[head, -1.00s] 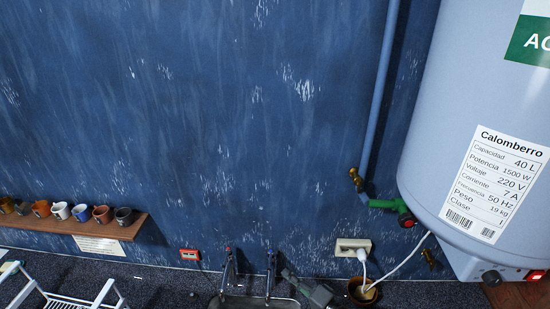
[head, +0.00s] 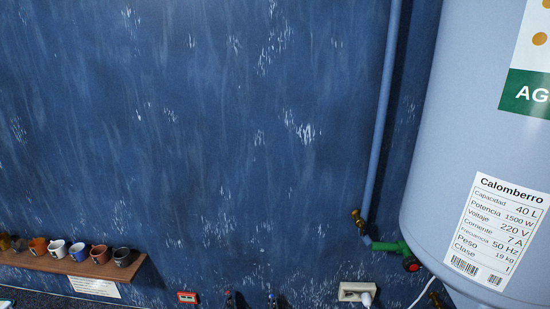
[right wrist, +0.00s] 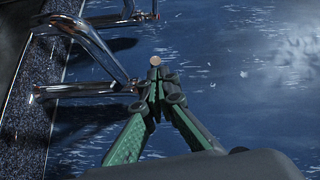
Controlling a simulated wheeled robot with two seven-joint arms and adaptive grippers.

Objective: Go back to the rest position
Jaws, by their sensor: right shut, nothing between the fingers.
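My right gripper (right wrist: 156,84) shows in the right wrist view with its green-sided fingers closed together at the tips and nothing held. A small round tan spot (right wrist: 155,60) appears just beyond the fingertips; I cannot tell what it is. The gripper is in front of the blue wall (right wrist: 240,90), close beside chrome tap parts (right wrist: 85,45) on its left. My left gripper is in neither current view, and the right one does not show in the head view.
A shelf (head: 70,265) with several cups is at the lower left. The middle wall is bare.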

